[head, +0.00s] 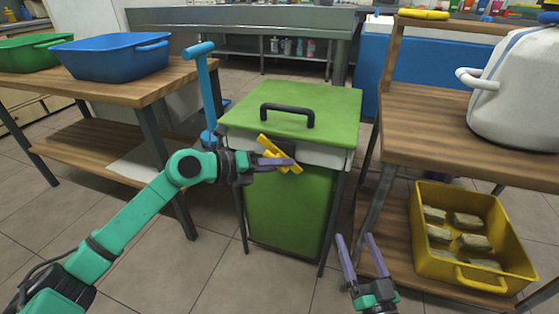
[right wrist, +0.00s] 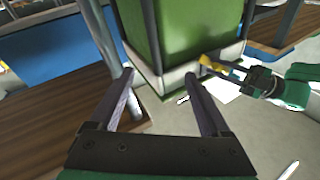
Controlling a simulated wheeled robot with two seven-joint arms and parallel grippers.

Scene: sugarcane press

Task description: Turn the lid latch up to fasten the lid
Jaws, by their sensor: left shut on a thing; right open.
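The green press box (head: 290,205) stands in the middle of the head view, with a flat green lid (head: 335,98) on top and a black handle on the lid. The yellow lid latch (head: 268,143) is on the box's front, just below the lid edge, and lies at a slant. My left gripper (head: 280,162) is at the latch and shut on it, with its fingers hiding part of it. The latch also shows in the right wrist view (right wrist: 207,64). My right gripper (head: 360,260) is open and empty, low in front of the box and to its right.
A blue lever (head: 207,90) stands at the box's left. A wooden table with a blue tub (head: 112,57) is at left. At right, a wooden table (head: 430,125) bears a white pot (head: 520,95), with a yellow crate (head: 425,258) of pale blocks below.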

